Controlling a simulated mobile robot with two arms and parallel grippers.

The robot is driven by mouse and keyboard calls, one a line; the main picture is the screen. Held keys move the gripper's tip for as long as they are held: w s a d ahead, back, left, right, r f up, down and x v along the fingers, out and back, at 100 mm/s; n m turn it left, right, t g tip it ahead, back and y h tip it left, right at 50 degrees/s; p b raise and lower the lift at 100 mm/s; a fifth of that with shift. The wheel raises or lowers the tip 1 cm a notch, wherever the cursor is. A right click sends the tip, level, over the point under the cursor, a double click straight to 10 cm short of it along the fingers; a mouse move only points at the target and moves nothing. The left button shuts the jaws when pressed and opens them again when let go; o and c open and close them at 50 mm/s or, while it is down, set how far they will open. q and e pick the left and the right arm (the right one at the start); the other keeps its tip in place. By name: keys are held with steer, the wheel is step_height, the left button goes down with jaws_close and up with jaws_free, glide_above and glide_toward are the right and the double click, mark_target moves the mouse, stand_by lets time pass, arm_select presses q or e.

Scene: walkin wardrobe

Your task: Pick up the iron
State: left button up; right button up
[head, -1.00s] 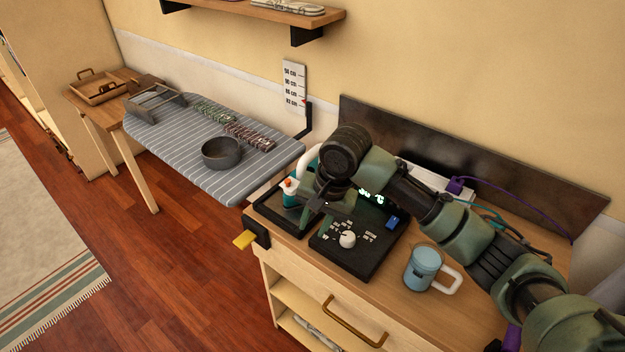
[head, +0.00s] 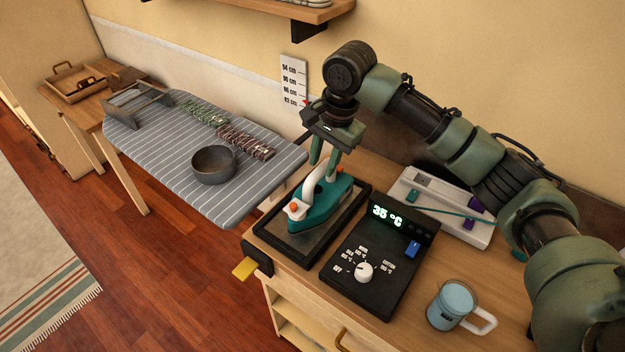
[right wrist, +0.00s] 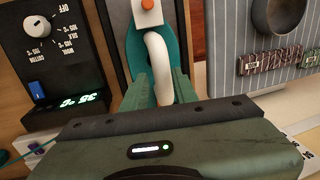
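The iron (head: 322,207) has a teal body, a white handle and an orange knob. It rests on a dark framed tray (head: 270,238) on the wooden cabinet. It also shows in the right wrist view, with its white handle (right wrist: 158,62) running between my fingers. My right gripper (head: 327,166) points down at the rear part of the handle. Its green fingers (right wrist: 158,85) stand on either side of the handle, apart, with a little gap visible. The iron is not lifted. My left gripper is not in view.
A black control box (head: 374,258) reading 35 °C stands right of the tray, with a blue mug (head: 452,303) beyond it. A striped ironing board (head: 170,150) at left holds a dark bowl (head: 214,165). A wall shelf (head: 270,10) hangs above.

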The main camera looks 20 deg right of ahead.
mark_target(321, 169)
steer(key=shift+w, duration=0.4)
steer(key=shift+w+f, duration=0.15)
steer(key=shift+f, duration=0.05)
step_height(321, 169, down, 3)
steer(key=shift+a+f+p, duration=0.15)
steer(key=shift+f+p, duration=0.05)
steer(key=shift+p, duration=0.45)
steer(key=f, duration=0.3)
steer(key=shift+w+a+f+p, duration=0.1)
steer(key=shift+w+f+p, duration=0.2)
steer(key=shift+w, duration=0.05)
jaws_close()
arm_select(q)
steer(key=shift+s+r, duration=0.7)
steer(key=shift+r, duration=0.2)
arm_select(e)
steer(key=shift+w+r, duration=0.1)
steer(key=shift+r, duration=0.05)
